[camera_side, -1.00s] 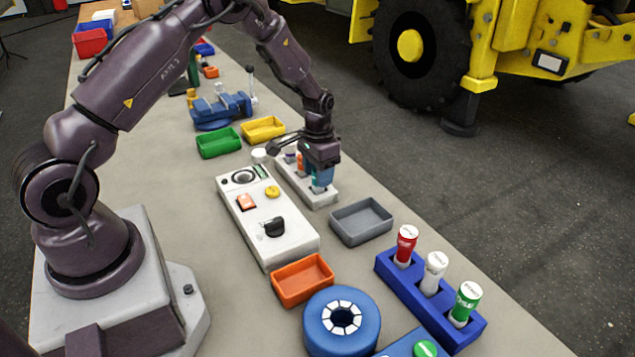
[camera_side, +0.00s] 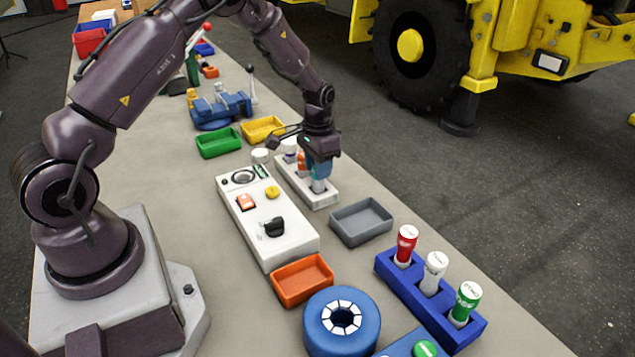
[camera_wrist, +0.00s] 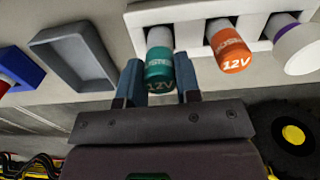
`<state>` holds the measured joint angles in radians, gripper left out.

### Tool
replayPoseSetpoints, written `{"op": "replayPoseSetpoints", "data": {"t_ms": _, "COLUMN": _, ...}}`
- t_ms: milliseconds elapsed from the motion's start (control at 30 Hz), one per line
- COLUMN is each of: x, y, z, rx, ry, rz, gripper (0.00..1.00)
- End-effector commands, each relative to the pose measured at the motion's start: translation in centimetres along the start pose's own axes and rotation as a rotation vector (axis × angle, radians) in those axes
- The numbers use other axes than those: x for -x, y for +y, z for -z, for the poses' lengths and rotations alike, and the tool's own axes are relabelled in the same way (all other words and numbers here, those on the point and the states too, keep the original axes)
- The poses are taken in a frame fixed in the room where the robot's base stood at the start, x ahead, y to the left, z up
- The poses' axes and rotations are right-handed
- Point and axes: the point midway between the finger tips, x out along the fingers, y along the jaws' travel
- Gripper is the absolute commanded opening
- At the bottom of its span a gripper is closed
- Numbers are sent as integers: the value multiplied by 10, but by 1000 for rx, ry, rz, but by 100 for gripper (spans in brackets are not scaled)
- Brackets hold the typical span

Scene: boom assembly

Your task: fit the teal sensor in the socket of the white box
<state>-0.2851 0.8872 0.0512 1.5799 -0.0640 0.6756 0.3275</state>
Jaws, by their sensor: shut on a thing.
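The teal sensor (camera_wrist: 159,65), marked 12V, is between the two fingers of my gripper (camera_wrist: 159,85) in the wrist view. My gripper is shut on its teal body. Its pale lower part (camera_side: 318,186) shows below the fingers in the side view, over the end slot of the light grey rack (camera_side: 322,199). I cannot tell whether its tip is clear of the slot. The white box (camera_side: 291,243) lies left of the rack. Its top has a round dark-ringed opening (camera_side: 243,177), an orange-red switch, a yellow button and a black knob.
An orange sensor (camera_wrist: 230,45) and a purple-and-white one (camera_wrist: 296,45) stand in the rack beside the teal one. A grey tray (camera_side: 361,222) is close to the rack. Green (camera_side: 218,143) and yellow (camera_side: 263,129) trays lie behind; an orange tray (camera_side: 302,280) is in front.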

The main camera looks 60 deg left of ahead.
Motion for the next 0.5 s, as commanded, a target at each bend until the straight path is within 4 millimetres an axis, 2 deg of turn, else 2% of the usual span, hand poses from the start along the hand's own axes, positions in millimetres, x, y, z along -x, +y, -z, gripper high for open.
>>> {"op": "replayPoseSetpoints", "data": {"t_ms": 500, "x": 42, "y": 0, "z": 0, "rx": 0, "ry": 1, "rz": 1, "gripper": 8}}
